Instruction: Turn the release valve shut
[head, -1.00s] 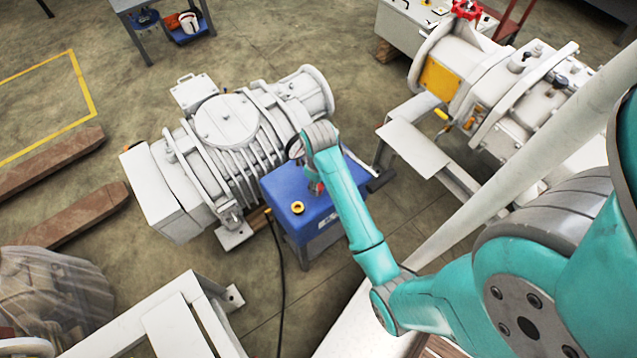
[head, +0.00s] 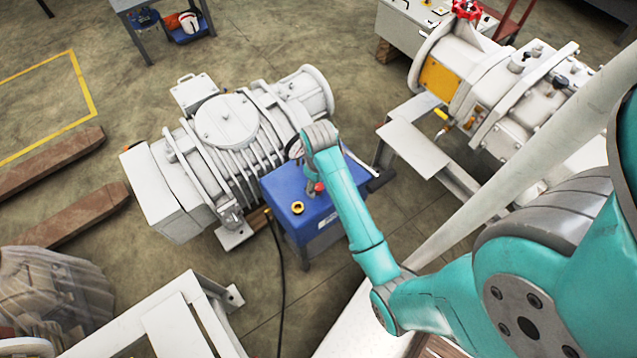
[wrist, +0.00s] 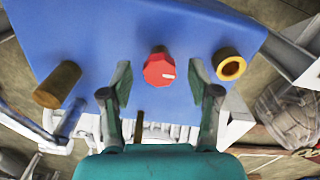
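A red knob (wrist: 158,69), which I take to be the release valve, sits on the top of a blue box (wrist: 185,25). A short white mark shows near the knob's right edge in the wrist view. My gripper (wrist: 160,80) is open, with one finger to the left of the knob and one to the right. A gap shows between each finger and the knob. In the head view the knob (head: 318,188) is a small red spot beside my wrist, on the blue box (head: 283,188). My fingers are mostly hidden there by my wrist.
On the box, a yellow ring fitting (wrist: 230,66) is right of the knob and a brass cylinder (wrist: 57,86) is left. A large white pump (head: 225,120) stands close behind the box. Another machine (head: 520,95) is at the right. Open floor lies in front of the box.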

